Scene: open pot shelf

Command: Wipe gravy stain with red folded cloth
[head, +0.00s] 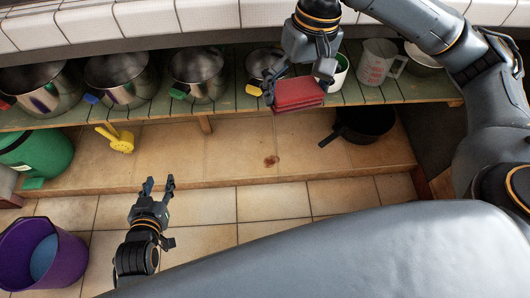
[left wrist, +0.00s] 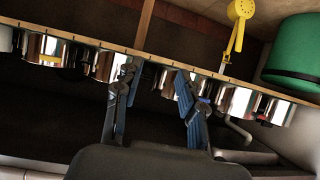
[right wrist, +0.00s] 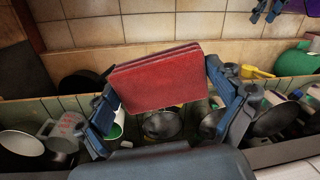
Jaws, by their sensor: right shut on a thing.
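The red folded cloth (head: 299,92) is held in my right gripper (head: 298,86) above the front edge of the shelf. In the right wrist view the cloth (right wrist: 158,80) sits between both fingers. A small brown gravy stain (head: 270,160) lies on the tan tiled ledge below the shelf, apart from the cloth and lower left of it in the head view. My left gripper (head: 159,184) is open and empty over the floor tiles, left of the stain. Its spread fingers (left wrist: 158,90) also show in the left wrist view.
Several metal pots (head: 122,72) and a measuring jug (head: 376,62) stand on the green slatted shelf (head: 228,104). A black pan (head: 366,122) is right of the stain, a yellow strainer (head: 121,138) left. A green bin (head: 38,152) and purple bucket (head: 72,268) stand far left.

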